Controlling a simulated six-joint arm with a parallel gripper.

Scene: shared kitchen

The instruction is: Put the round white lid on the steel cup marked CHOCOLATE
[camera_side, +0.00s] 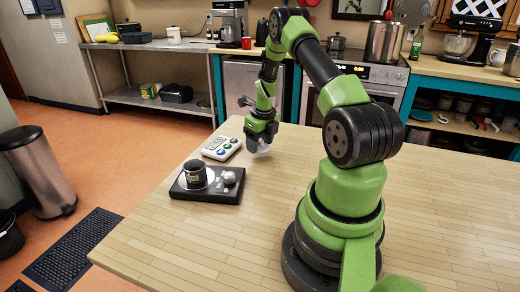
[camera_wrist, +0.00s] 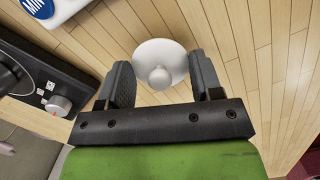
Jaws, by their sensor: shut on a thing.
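The round white lid (camera_wrist: 158,52), with a round knob, is between the two fingers of my gripper (camera_wrist: 162,76) in the wrist view. My gripper (camera_side: 263,140) is shut on it. In the side view the lid (camera_side: 264,149) shows only as a small pale shape under the fingers, low over the table; I cannot tell whether it touches the wood. A dark metallic cup (camera_side: 196,174) with a small label stands upright and open on a black scale (camera_side: 207,194), left of my gripper. The label is too small to read.
A knob (camera_side: 229,177) sits on the scale, right of the cup. The front of the wooden table (camera_side: 180,245) is clear.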

